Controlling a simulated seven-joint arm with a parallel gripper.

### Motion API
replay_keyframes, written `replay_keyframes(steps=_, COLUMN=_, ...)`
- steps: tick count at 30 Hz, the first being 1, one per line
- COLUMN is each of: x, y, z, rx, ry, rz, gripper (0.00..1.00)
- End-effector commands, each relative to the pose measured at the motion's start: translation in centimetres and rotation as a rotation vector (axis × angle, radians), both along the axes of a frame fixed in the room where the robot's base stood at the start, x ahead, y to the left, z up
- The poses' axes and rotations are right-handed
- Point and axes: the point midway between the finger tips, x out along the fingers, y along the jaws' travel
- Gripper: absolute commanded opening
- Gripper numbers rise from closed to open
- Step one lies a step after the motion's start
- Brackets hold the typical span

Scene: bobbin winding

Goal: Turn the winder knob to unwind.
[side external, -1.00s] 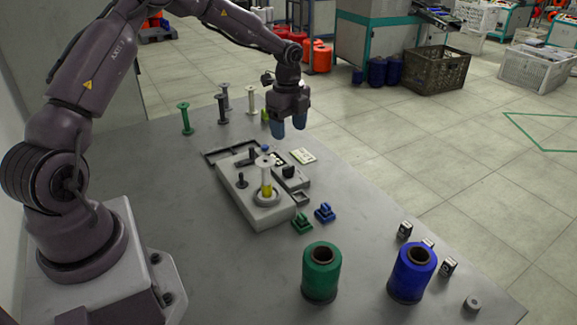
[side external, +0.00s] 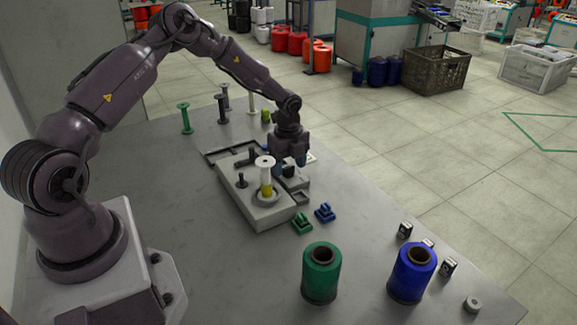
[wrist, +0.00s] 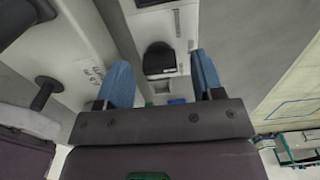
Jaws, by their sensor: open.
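The winder (side external: 250,206) is a light grey box on the table, with a white and yellow bobbin (side external: 266,178) upright on it. The dark winder knob (side external: 289,171) sits on its right side, partly hidden by my gripper in the side view. In the wrist view the black knob (wrist: 159,57) shows between the two blue fingers, with a gap on each side. My gripper (side external: 289,162) points down just above the knob, open and empty. In the wrist view my gripper (wrist: 160,66) spans the knob; I cannot tell how far down the fingertips reach.
A dark upright post (side external: 241,181) stands on the winder to the left. Green (side external: 302,224) and blue (side external: 325,212) small blocks lie to its right. Green (side external: 321,275) and blue (side external: 411,275) thread cones stand in front. Several empty bobbins stand behind.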

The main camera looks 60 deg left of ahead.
Motion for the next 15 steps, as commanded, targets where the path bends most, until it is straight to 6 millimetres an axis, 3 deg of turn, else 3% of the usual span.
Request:
replay_keyframes(steps=12, x=0.0, y=0.04, z=-0.91, rx=0.001, ry=0.0, rz=0.0, gripper=0.62)
replay_keyframes(steps=15, x=0.0, y=0.04, z=-0.89, rx=0.001, ry=0.0, rz=0.001, gripper=0.39)
